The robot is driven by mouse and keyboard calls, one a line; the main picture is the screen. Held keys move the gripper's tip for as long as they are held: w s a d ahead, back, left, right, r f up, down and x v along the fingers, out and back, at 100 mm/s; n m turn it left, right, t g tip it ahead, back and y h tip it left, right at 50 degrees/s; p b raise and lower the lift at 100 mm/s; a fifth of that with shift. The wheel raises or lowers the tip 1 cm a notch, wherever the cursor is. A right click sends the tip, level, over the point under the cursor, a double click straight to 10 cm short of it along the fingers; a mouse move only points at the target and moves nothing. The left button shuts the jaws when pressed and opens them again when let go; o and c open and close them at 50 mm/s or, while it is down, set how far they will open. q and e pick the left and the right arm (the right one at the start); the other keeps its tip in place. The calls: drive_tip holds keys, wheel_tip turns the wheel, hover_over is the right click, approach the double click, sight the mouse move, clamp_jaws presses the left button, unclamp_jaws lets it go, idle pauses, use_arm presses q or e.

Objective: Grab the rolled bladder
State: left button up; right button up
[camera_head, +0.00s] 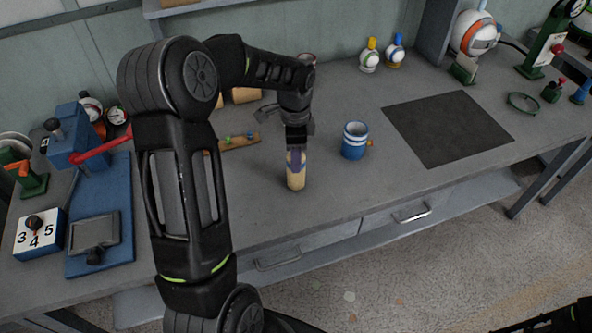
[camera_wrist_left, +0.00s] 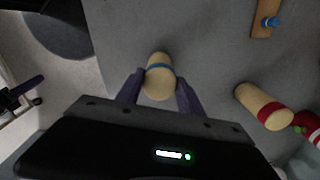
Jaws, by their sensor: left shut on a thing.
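The rolled bladder (camera_head: 296,181) is a tan cylinder with a blue band, roughly upright near the middle front of the workbench. My left gripper (camera_head: 296,160) points down from above, with its purple fingers closed on the roll. In the left wrist view the roll (camera_wrist_left: 160,84) sits between the two fingers (camera_wrist_left: 160,92), one on each side. I cannot tell whether its lower end touches the bench. My right gripper is not seen.
A blue mug (camera_head: 354,141) stands just right of the held roll. A wooden strip with pegs (camera_head: 238,142) lies behind left. Another tan roll with a red band (camera_wrist_left: 264,106) lies nearby. A dark mat (camera_head: 447,128) lies at right; a blue press (camera_head: 85,150) stands at left.

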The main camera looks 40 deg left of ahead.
use_arm(q)
clamp_jaws()
drive_tip(key=shift+r, duration=0.1)
drive_tip(key=shift+r, duration=0.2)
wheel_tip(320, 180, up, 8)
drive_tip(key=shift+r+b, duration=0.2)
drive_tip(key=shift+b, duration=0.65)
drive_tip(key=shift+r, duration=0.5)
